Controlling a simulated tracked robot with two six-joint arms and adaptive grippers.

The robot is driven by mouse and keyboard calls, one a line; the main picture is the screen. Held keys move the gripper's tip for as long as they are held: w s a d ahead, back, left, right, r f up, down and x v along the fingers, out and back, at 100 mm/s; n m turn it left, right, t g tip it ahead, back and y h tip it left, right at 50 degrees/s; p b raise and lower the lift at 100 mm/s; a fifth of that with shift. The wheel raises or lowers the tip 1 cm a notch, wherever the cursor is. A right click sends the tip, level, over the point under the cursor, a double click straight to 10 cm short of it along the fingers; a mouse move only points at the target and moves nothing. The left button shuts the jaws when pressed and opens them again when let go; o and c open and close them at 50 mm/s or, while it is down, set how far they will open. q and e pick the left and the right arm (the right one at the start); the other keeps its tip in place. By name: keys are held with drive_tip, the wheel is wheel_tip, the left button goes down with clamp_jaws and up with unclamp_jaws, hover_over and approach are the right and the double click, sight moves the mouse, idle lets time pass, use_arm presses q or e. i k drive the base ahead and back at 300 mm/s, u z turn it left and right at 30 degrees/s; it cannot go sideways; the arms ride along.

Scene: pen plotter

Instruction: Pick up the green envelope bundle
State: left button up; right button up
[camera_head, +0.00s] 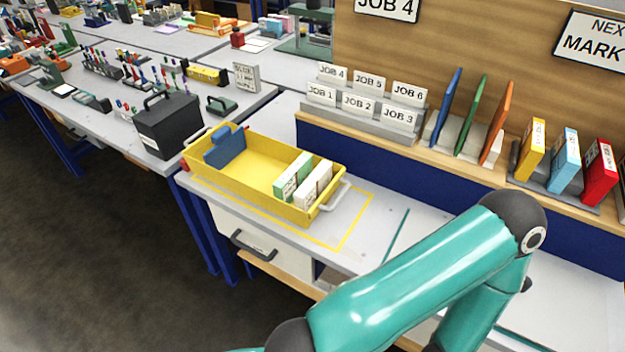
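A green bundle (289,179) with a white label stands inside the yellow tray (236,186), toward its right end. It looks like the green envelope bundle. A white bundle (314,186) stands close beside it on the right. I cannot tell whether the two touch. Neither of my grippers is in view. Only teal links of one of my arms show at the lower right, apart from the tray.
The tray has grey end handles and a blue upright piece (225,147) at its left end. A black box (168,127) stands to its left. Job cards (360,104) and coloured upright folders (470,113) line the shelf behind. The tray's middle floor is clear.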

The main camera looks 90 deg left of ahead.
sight(284, 188)
drive_tip(key=u, duration=0.1)
drive_tip(key=k, duration=1.15)
drive_tip(key=u, duration=1.4)
drive_tip(key=i, duration=0.7)
drive_tip(key=z, duration=0.2)
drive_tip(key=k, duration=0.85)
drive_tip(key=u, duration=0.15)
drive_tip(key=i, duration=0.85)
drive_tip(key=z, duration=0.05)
